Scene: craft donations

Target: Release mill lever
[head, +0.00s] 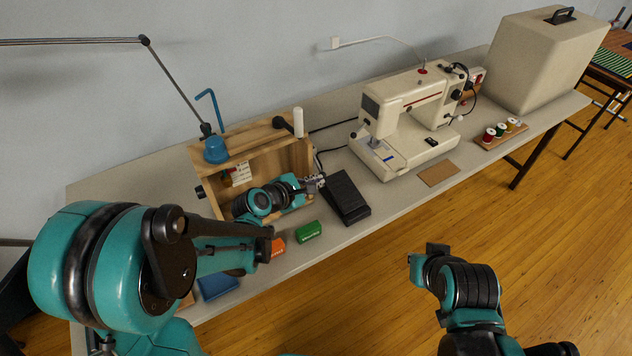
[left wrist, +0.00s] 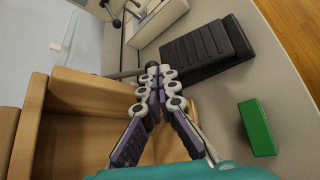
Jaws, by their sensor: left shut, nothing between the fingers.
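I cannot tell for sure which part is the mill lever. My left gripper (head: 318,183) is at the right end of the box, shut and empty. In the left wrist view its fingertips (left wrist: 158,75) meet beside a short dark rod (left wrist: 127,74) at the box's edge. I cannot tell whether they touch it. My right arm shows at lower right, but its fingers do not.
A black foot pedal (head: 346,195) lies just right of my left gripper. A green block (head: 308,230) and an orange block (head: 278,246) lie in front of the box. A cream sewing machine (head: 405,120), thread spools (head: 500,132) and a beige case (head: 540,60) stand farther right.

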